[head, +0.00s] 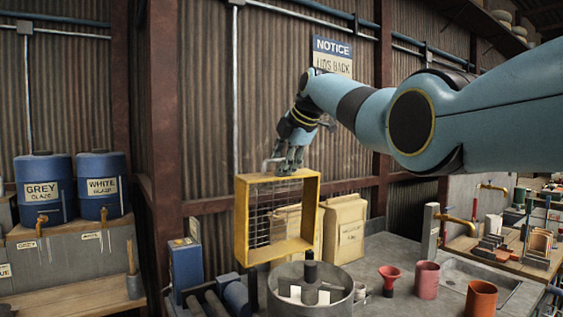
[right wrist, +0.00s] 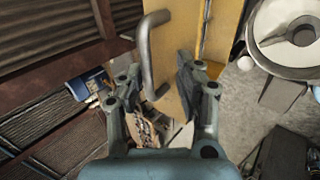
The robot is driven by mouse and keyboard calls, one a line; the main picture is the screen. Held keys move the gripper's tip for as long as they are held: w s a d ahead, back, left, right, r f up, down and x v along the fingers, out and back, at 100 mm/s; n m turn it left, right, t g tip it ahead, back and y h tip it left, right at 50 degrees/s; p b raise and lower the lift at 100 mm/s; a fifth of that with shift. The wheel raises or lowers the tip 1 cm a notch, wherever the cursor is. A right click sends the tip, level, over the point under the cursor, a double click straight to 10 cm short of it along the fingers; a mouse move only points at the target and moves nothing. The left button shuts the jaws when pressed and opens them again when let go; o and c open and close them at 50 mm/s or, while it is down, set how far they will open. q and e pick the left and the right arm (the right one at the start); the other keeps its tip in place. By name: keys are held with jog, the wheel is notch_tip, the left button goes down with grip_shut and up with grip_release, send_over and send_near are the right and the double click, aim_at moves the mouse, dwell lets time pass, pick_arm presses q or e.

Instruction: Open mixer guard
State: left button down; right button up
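The mixer guard (head: 243,222) is a yellow box frame with wire mesh, standing upright behind the round grey mixer drum (head: 288,307). A grey bar handle (head: 270,163) is at its top edge. My right gripper (head: 288,168) is at the top of the guard, close beside the handle. In the right wrist view my right gripper (right wrist: 157,88) is open, and the bent handle (right wrist: 148,55) shows ahead of and partly between its fingers. I cannot tell whether they touch. The guard's yellow face (right wrist: 178,45) lies behind the handle. My left gripper is not in view.
A red funnel (head: 389,277), a pink pot (head: 427,280) and an orange pot (head: 481,298) stand right of the drum. A tan sack (head: 345,228) stands behind the guard. Blue glaze barrels (head: 44,187) are at the left. A blue box (head: 186,264) is left of the guard.

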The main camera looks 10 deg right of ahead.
jog(key=shift+f, duration=0.15)
jog(key=v, duration=1.2)
jog(key=shift+w, duration=0.1)
